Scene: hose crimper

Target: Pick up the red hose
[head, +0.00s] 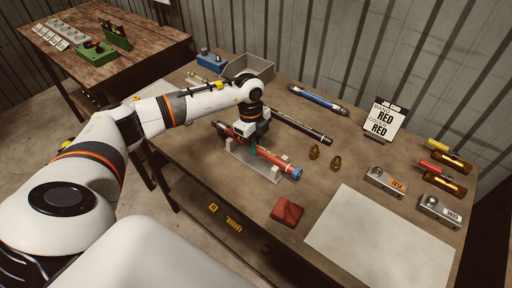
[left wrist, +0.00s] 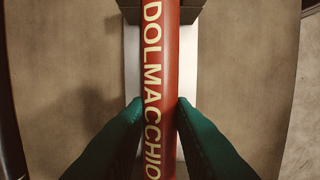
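The red hose (head: 274,159), with a blue end, lies in white holders on a pale plate (head: 250,171) on the workbench. In the left wrist view the hose (left wrist: 160,60) runs up the picture, with cream lettering "DOLMACCHIO". My left gripper (head: 256,148) is over the hose's middle, pointing down. In the left wrist view its green fingers (left wrist: 160,105) stand one on each side of the hose, with no clear gap at the tips. The hose still rests in its holders. My right gripper is not in view.
A black hose (head: 300,126) and a blue hose (head: 318,100) lie behind. A sign (head: 382,120) reading RED stands at the back. Brass fittings (head: 314,152), a red block (head: 287,212) and metal blocks (head: 385,181) lie to the right. A white sheet (head: 380,240) covers the front right.

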